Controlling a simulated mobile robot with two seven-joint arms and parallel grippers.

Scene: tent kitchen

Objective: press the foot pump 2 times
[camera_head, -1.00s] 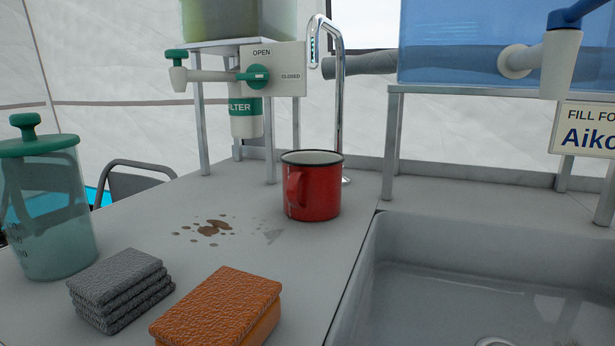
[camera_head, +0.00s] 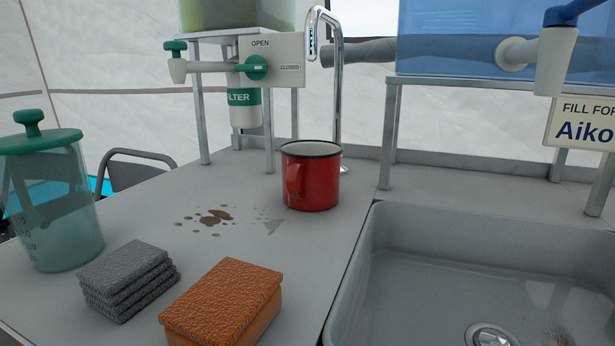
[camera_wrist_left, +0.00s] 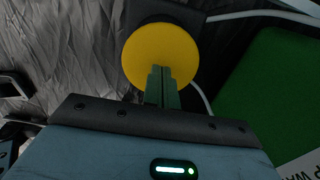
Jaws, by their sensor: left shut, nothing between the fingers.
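A round yellow disc, apparently the foot pump's pedal (camera_wrist_left: 150,52), is in the upper middle of the left wrist view, on a dark base. My left gripper (camera_wrist_left: 162,72) is shut and empty, and its fingertips overlap the disc in the picture. I cannot tell whether they touch it or whether the disc is pressed down. Neither the pump nor my grippers show in the head view. My right gripper is in no view.
A green panel (camera_wrist_left: 277,85) and pale tubes lie right of the pump. Above, the counter holds a red mug (camera_head: 311,178), an orange sponge (camera_head: 222,300), grey cloths (camera_head: 125,280) and a lidded jug (camera_head: 50,205).

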